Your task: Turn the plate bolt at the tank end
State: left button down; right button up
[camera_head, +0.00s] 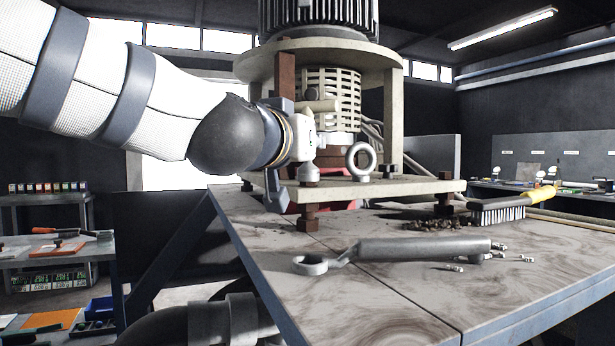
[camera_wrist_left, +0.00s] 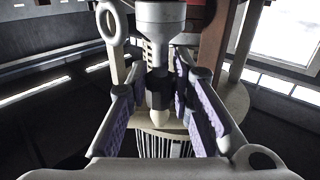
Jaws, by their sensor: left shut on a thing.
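My left gripper (camera_head: 302,138) reaches in from the left, just above the cream plate (camera_head: 400,189) under the round motor stand. In the left wrist view, my left gripper (camera_wrist_left: 164,100) has its purple-padded fingers on both sides of a dark hexagonal part of the plate bolt (camera_wrist_left: 159,90) and is shut on it. A pale, thicker shaft shows above the hexagon in that view. In the head view the gripper hides most of the gripped part. A grey rounded fitting (camera_head: 308,172) stands on the plate just below the gripper. My right gripper is not in view.
An eye bolt (camera_head: 361,161) stands on the plate right of the gripper; its ring also shows in the left wrist view (camera_wrist_left: 112,24). A ring wrench (camera_head: 400,248), small bolts (camera_head: 452,267) and a wire brush (camera_head: 500,212) lie on the bench (camera_head: 380,305). The bench front is clear.

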aim_at(307, 111)
pick_arm(q)
jog(key=shift+r, duration=2.45)
